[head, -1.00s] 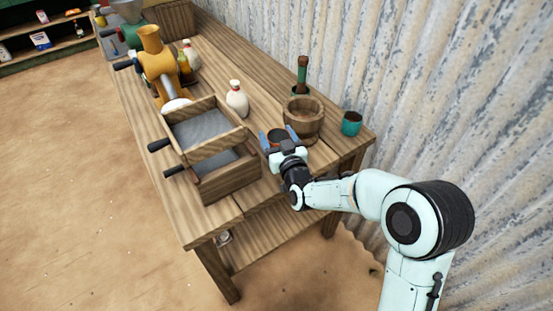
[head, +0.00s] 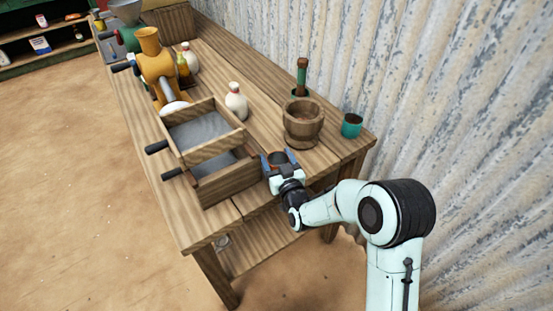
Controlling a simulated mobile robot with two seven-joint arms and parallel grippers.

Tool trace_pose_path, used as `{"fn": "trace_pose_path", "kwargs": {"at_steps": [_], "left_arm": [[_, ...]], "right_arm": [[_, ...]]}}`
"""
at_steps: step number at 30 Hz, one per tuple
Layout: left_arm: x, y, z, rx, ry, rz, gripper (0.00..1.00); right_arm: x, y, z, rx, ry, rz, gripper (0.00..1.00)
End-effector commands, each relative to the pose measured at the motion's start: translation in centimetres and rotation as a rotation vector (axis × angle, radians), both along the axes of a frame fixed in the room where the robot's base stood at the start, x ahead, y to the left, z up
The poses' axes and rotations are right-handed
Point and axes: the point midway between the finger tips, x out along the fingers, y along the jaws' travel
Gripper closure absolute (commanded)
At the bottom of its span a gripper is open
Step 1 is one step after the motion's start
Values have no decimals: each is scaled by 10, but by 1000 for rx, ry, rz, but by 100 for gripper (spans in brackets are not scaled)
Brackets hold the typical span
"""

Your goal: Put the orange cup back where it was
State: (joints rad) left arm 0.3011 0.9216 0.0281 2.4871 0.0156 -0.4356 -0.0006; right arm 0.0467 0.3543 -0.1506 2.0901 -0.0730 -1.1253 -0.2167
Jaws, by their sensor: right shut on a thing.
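The orange cup (head: 276,160) shows only as a small orange-brown patch between the fingers of my right gripper (head: 279,157). The gripper is shut on it near the front edge of the wooden table (head: 262,134), to the right of the stacked wooden boxes and in front of the wooden mortar. Most of the cup is hidden by the fingers and hand. I cannot tell whether its base touches the table. My left gripper is not in view.
The wooden mortar (head: 303,122) and a teal cup (head: 351,125) stand behind and right of the gripper. Wooden boxes with dark handles (head: 226,182) stand close on the left. A white bottle (head: 236,103) and an orange grinder (head: 152,62) are farther back. Corrugated wall (head: 440,90) bounds the right.

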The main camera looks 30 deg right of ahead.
Motion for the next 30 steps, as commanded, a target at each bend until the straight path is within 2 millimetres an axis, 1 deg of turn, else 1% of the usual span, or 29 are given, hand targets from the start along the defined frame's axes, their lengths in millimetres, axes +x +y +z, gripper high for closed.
{"fn": "trace_pose_path", "kwargs": {"at_steps": [2, 3, 11, 15, 16, 20, 27, 30], "left_arm": [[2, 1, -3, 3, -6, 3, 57], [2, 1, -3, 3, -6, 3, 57], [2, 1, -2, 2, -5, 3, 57], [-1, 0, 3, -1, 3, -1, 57], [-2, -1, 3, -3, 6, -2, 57], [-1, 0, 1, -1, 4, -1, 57], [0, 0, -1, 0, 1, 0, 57], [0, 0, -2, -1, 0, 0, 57]], "right_arm": [[0, 0, -3, 0, 0, 0, 60], [0, 0, -2, 0, 1, 0, 19], [0, 0, -2, 0, 1, 0, 18], [0, 0, 3, 0, 0, 0, 18], [-3, 1, 2, 0, 1, 0, 18], [-24, 4, 1, 0, 2, 0, 18], [-76, 14, 1, 1, 2, 0, 18], [-94, 17, 1, 1, 2, 0, 18]]}}
